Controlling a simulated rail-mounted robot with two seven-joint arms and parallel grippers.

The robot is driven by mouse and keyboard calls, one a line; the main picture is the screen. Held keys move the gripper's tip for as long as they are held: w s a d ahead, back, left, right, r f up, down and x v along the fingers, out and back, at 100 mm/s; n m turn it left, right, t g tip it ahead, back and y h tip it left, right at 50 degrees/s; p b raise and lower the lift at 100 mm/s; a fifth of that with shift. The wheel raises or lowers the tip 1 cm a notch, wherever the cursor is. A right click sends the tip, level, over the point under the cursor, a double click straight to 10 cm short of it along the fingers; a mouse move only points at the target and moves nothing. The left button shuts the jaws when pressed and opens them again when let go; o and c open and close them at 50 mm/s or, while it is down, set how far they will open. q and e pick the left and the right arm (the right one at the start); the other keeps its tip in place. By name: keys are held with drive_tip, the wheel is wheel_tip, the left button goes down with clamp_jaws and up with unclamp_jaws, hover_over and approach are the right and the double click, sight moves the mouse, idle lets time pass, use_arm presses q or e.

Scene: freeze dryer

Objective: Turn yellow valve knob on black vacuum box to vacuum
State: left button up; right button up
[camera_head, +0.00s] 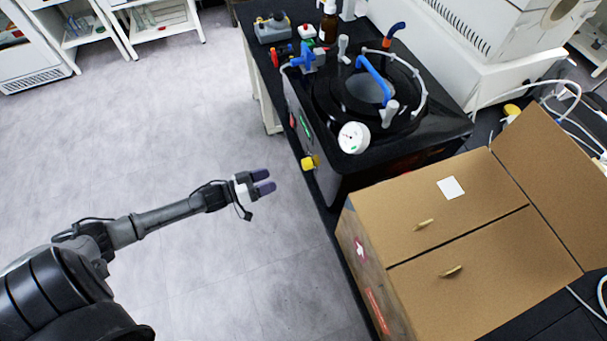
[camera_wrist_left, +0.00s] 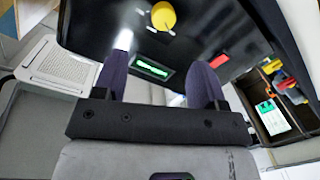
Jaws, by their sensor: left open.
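The yellow valve knob (camera_head: 311,162) sits low on the front face of the black vacuum box (camera_head: 328,150) in the head view. The yellow knob (camera_wrist_left: 164,15) also shows at the top of the left wrist view, on the dark panel (camera_wrist_left: 190,40), with small white marks around it. My left gripper (camera_head: 264,181) is open and empty, to the left of the knob and apart from it. In the left wrist view its two purple fingers (camera_wrist_left: 160,75) stand wide apart below the knob. My right gripper is not in view.
A green display (camera_wrist_left: 153,69) and a red switch (camera_wrist_left: 219,61) are on the panel. A cardboard box (camera_head: 440,250) stands right of the vacuum box. A round gauge (camera_head: 354,137) and blue-handled tubes are on top. The floor around my left arm is clear.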

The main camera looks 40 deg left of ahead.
sight(303, 166)
use_arm(q)
drive_tip(key=shift+h, duration=0.6)
drive_tip(key=x, duration=0.4)
drive_tip(key=a+b+x, duration=0.1)
drive_tip(key=x, duration=0.8)
drive_tip(key=shift+w+a+f, duration=0.15)
drive_tip(key=shift+w+f, duration=0.2)
drive_tip(key=shift+w, duration=0.05)
drive_tip(key=shift+c, duration=0.2)
drive_tip(key=c, duration=0.9)
